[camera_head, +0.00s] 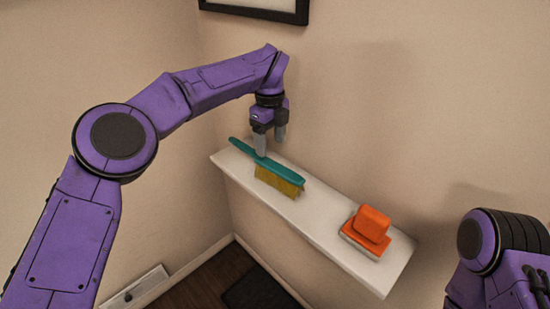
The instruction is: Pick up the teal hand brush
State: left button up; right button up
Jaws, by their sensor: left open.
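The teal hand brush (285,172) lies on a narrow white shelf (325,225), with its yellowish bristles on the side toward me and its thin handle end pointing to the upper left. My left gripper (270,146) is open and points down just over the handle. One finger overlaps the handle in the picture and the other is behind it. I cannot tell whether either finger touches the brush. My right arm shows at the lower right edge, but its gripper is out of view.
An orange scrubber-like object (369,228) sits on the right part of the shelf. Walls stand behind and to the left of the shelf. A framed picture (262,8) hangs above. A dark mat (258,289) lies on the floor below.

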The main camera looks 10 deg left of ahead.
aim_at(271, 163)
pick_arm(q)
notch_tip(271, 163, down, 9)
jog(key=p, duration=0.3)
jog(key=shift+s+d, duration=0.15)
jog(key=shift+f, duration=0.1)
jog(key=c, duration=1.2)
